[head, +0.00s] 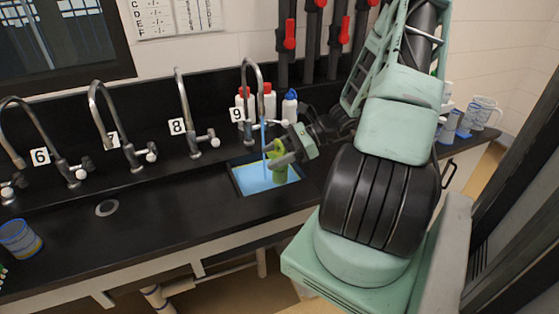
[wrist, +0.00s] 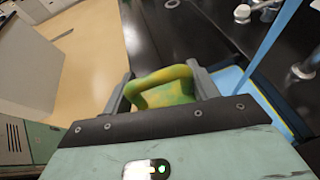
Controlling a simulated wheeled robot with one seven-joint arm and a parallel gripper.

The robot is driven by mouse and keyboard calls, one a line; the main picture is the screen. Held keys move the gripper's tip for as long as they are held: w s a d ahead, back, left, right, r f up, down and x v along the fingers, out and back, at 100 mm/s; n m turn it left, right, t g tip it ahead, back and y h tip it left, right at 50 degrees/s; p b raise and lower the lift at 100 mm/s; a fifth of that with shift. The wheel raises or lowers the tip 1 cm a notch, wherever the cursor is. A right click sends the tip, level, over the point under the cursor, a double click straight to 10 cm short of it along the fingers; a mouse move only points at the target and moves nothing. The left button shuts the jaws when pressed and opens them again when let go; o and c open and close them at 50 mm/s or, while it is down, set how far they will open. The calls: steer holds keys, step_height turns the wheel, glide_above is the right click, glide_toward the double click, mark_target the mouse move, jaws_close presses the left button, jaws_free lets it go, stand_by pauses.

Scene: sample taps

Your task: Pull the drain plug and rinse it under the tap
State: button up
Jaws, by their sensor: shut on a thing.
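The drain plug (head: 279,166) is a green piece with a loop handle, held over the small sink (head: 241,189) under tap 9 (head: 247,84). My gripper (head: 283,153) is shut on it. In the wrist view, the plug's yellow-green handle (wrist: 160,82) sits between the two fingers of my gripper (wrist: 160,88). A blue water stream (head: 264,138) runs down from the tap, just left of the plug in the head view. In the wrist view the stream (wrist: 278,38) is to the right of the plug, apart from it. The plug's underside is hidden there.
Taps 6, 7 and 8 (head: 181,105) stand along the black counter (head: 160,215) to the left. Bottles (head: 289,105) stand behind tap 9. A round drain hole (head: 107,208) and a blue cup (head: 18,238) are at left. Glassware (head: 484,112) stands at the right end.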

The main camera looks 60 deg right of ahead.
steer(key=w+d+f+b, duration=0.1)
steer(key=w+d, duration=0.3)
steer(key=w, duration=0.4)
steer(key=shift+f, duration=0.4)
stand_by(0.4)
steer(key=shift+s+d, duration=0.1)
steer(key=shift+d, duration=0.15)
steer(key=shift+s+d, duration=0.15)
steer(key=shift+d, duration=0.2)
steer(key=shift+a, duration=0.1)
steer(key=shift+w+a+p, duration=0.25)
steer(key=shift+a+p, duration=0.1)
steer(key=shift+a, duration=0.1)
steer(key=shift+d, duration=0.1)
